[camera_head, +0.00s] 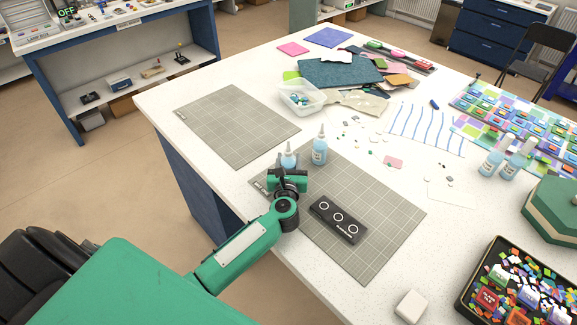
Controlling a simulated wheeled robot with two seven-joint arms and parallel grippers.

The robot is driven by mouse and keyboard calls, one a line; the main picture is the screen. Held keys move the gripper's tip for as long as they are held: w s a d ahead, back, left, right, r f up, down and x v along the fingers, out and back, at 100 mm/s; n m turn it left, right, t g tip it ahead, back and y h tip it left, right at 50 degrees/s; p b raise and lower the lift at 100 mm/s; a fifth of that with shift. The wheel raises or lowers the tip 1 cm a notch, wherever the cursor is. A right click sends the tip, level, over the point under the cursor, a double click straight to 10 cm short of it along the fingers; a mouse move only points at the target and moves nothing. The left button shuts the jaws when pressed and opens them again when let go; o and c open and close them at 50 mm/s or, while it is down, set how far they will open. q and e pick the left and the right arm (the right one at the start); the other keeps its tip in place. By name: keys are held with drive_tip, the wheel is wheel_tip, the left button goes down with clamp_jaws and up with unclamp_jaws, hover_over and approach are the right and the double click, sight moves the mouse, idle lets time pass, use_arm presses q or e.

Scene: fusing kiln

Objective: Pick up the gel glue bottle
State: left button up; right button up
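A pale blue bottle with a pointed nozzle (288,160) stands near the front left corner of the front cutting mat. A second, similar bottle (319,150) stands upright just right of it. I cannot read which label says gel glue. My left gripper (287,174) is right at the first bottle and hides its lower part. Whether its fingers are around the bottle or only in front of it, and how far they are apart, cannot be made out. My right gripper is not in view.
A grey gridded mat (395,207) lies under the gripper, with a black three-ring block (338,219) on it. A second mat (238,125) lies behind left. A clear tub (301,103) stands beyond the bottles. Two more blue bottles (490,164) (513,164) stand at right.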

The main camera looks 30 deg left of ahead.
use_arm(q)
drive_tip(key=shift+r, duration=0.55)
wheel_tip(320, 180, up, 19)
idle(0.4)
